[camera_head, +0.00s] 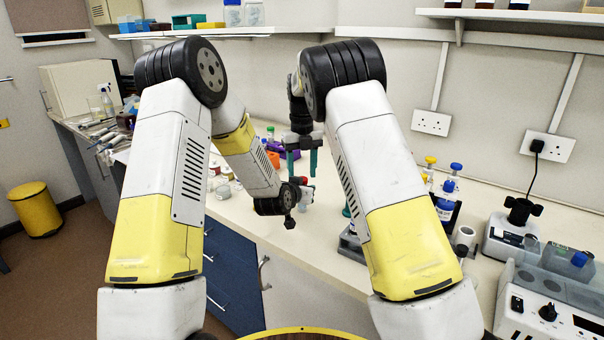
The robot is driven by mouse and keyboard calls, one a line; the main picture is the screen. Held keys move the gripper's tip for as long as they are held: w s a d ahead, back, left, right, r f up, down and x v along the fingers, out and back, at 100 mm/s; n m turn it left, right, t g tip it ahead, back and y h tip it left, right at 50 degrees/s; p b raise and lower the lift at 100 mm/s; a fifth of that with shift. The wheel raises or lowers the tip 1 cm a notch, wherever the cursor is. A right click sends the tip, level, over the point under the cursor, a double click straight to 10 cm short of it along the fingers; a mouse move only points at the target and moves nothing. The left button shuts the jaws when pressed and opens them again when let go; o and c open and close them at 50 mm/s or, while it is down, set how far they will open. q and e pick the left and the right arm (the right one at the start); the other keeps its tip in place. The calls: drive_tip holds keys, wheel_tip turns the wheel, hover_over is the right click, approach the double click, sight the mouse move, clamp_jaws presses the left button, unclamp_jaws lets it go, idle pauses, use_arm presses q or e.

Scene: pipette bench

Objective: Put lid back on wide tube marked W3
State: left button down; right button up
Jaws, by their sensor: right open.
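My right gripper (301,163) hangs over the bench with its two teal fingers pointing down, apart and with nothing seen between them. My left gripper (298,190) is low over the bench, just below the right one. Its fingers are mostly hidden, so I cannot tell whether they hold anything. A small red item (301,181) shows at the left gripper; whether it is gripped or stands behind is unclear. No W3 marking is readable, and I cannot pick out the wide tube or its lid. My arms hide much of the bench.
A purple rack (284,150) and an orange item (273,160) stand behind the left forearm, with several small pots (222,190) left of it. Blue- and yellow-topped bottles (446,203) and bench instruments (548,305) stand right. The bench front (310,244) between the arms is clear.

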drive_tip(key=shift+r, duration=1.85)
drive_tip(key=shift+c, duration=1.3)
drive_tip(key=n, duration=0.4)
drive_tip(key=shift+s+f, duration=0.1)
drive_tip(key=shift+s, duration=0.1)
drive_tip(key=n, duration=0.7)
drive_tip(key=shift+s+g, duration=0.3)
drive_tip(key=n, duration=0.7)
drive_tip(key=shift+s+a, duration=0.15)
drive_tip(key=n, duration=1.7)
drive_tip(key=shift+r, duration=0.2)
drive_tip(key=n, duration=0.7)
drive_tip(key=shift+w+r, duration=0.2)
drive_tip(key=shift+r, duration=0.2)
drive_tip(key=n, duration=0.5)
drive_tip(key=r+n, duration=0.1)
drive_tip(key=n, duration=0.1)
drive_tip(key=shift+w, duration=0.2)
drive_tip(key=n, duration=0.4)
drive_tip(key=shift+w+r, duration=0.1)
drive_tip(key=shift+r, duration=0.25)
drive_tip(key=n, duration=0.3)
drive_tip(key=shift+w+d+r+n, duration=0.1)
drive_tip(key=shift+d+r+n, duration=0.1)
drive_tip(key=shift+r+n, duration=0.2)
